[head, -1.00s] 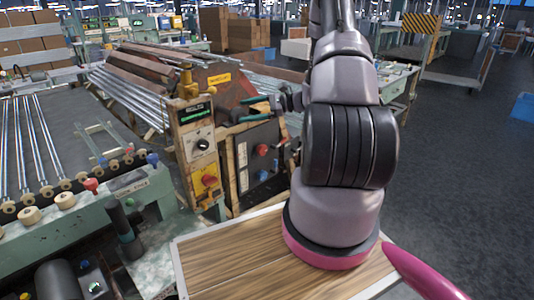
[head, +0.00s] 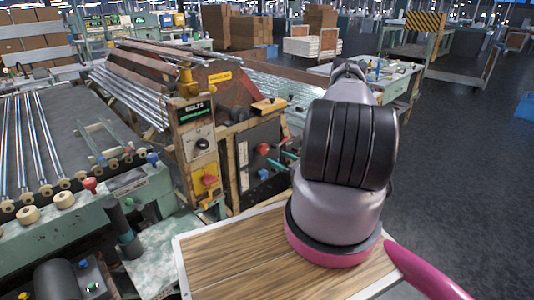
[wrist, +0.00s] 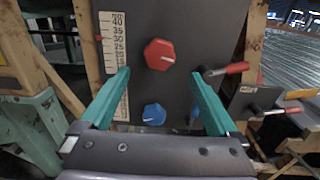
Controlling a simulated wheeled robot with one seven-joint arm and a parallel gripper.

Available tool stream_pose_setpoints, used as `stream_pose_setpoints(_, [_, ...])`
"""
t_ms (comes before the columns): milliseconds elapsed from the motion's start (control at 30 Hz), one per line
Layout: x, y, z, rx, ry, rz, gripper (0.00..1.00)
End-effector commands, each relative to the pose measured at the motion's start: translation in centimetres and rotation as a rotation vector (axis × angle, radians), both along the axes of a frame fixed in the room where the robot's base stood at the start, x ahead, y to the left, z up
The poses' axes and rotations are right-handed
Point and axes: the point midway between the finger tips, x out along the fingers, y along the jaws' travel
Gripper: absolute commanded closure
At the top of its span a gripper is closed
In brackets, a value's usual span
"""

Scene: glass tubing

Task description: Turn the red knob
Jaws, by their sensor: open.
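The red knob (wrist: 159,55) is six-sided with a white pointer line toward the right. It sits on a dark upright panel (wrist: 190,35). My gripper (wrist: 160,73) is open, its two teal fingers spread wide and nothing between them. In the wrist view the knob shows beyond the fingertips, slightly above and between them, with no visible contact. In the head view the red knob (head: 263,148) is on the dark panel, and part of my gripper's teal fingers shows just right of and below it. My arm hides the rest of the gripper there.
A blue knob (wrist: 154,114) is below the red one. A scale strip (wrist: 113,50) is at left and a red-handled lever (wrist: 228,69) at right. Another red knob (head: 209,180) is on the left control box. A wooden-topped table (head: 230,255) stands in front.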

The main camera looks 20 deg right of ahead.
Motion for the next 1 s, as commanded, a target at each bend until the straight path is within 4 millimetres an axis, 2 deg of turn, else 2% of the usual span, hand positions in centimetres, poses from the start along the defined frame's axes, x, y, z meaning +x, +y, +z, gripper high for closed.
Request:
stream_pose_setpoints(100, [2.3, 1.0, 0.1, -0.001, -0.003, 0.005, 0.04])
stream_pose_setpoints(333, [5.7, 2.2, 0.1, -0.002, -0.002, 0.004, 0.04])
stream_pose_setpoints(500, [6.8, 2.5, 0.1, -0.001, 0.0, 0.003, 0.04])
stream_pose_setpoints(767, [6.9, 2.6, 0.1, 0.0, 0.0, 0.002, 0.04])
stream_pose_setpoints(800, [6.9, 2.6, 0.1, 0.0, 0.0, 0.002, 0.08])
stream_pose_setpoints(967, [6.9, 2.6, 0.1, 0.0, 0.0, 0.002, 0.69])
stream_pose_setpoints(1000, [6.9, 2.5, 0.1, 0.0, 0.0, 0.002, 0.84])
